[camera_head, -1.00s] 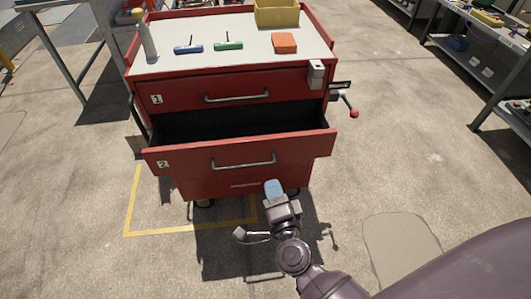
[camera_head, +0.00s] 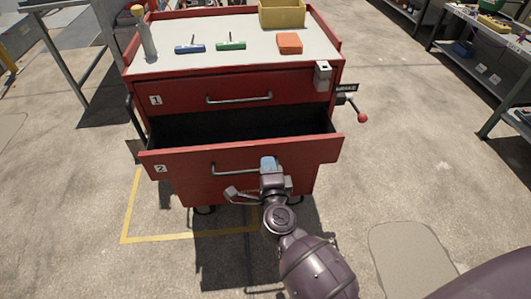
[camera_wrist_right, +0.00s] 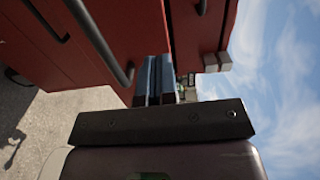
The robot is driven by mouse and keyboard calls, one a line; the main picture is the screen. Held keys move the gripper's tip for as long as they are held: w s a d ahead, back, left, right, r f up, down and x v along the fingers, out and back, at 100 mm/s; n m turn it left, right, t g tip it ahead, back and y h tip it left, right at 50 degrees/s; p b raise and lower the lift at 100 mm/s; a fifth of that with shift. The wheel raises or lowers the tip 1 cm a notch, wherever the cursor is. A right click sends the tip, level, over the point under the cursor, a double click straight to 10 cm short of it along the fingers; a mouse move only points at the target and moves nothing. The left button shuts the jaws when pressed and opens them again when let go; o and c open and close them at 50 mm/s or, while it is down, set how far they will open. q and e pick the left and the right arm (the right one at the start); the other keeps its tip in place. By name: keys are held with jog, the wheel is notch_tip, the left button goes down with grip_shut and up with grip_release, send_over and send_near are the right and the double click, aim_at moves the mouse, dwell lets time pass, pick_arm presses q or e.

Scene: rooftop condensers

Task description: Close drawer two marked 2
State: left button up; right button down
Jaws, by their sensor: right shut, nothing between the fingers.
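Drawer two (camera_head: 190,168), marked 2, is a red drawer in the red tool cart, and it stands pulled out with its dark inside showing. Its bar handle (camera_head: 232,169) runs across the front panel. My right gripper (camera_head: 268,163) is shut and empty, with its blue fingertips at the drawer front by the right end of the handle. In the right wrist view the blue fingers (camera_wrist_right: 153,80) lie together close to the red drawer front, beside the handle (camera_wrist_right: 105,45); I cannot tell whether they touch it. My left gripper is out of view.
Drawer one (camera_head: 185,98) above is shut. The cart top (camera_head: 210,62) holds a bottle (camera_head: 145,35), a blue tool (camera_head: 190,48), a green tool (camera_head: 231,45), an orange block (camera_head: 290,43) and a yellow bin (camera_head: 282,14). A red-knobbed lever (camera_head: 362,117) sticks out at right.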

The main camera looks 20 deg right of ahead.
aim_at(265, 146)
jog(key=x, duration=0.3)
jog(key=shift+w+f, duration=0.1)
jog(key=shift+f, duration=0.05)
jog(key=shift+w+d+b, duration=0.15)
jog(key=shift+w+b, duration=0.15)
jog(key=shift+w, duration=0.15)
